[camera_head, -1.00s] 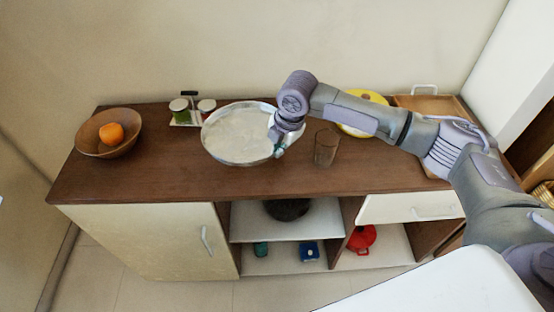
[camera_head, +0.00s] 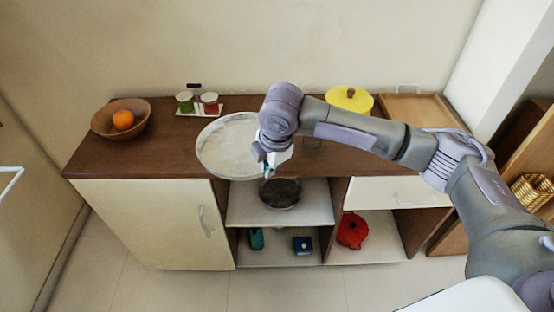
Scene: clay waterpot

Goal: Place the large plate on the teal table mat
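The large plate (camera_head: 225,150) is round and pale with a metallic rim. It is above the brown counter, its near rim overlapping the counter's front edge in the picture. My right gripper (camera_head: 268,170) is at the plate's right rim and appears shut on it. The fingertips are small and partly hidden by the wrist. My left gripper is out of view. No teal table mat shows in the head view.
The counter (camera_head: 150,150) holds a wooden bowl with an orange (camera_head: 123,120), a jar rack (camera_head: 203,110), a yellow lidded pot (camera_head: 350,99), a wooden tray (camera_head: 415,108) and a glass (camera_head: 313,143) partly behind my arm.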

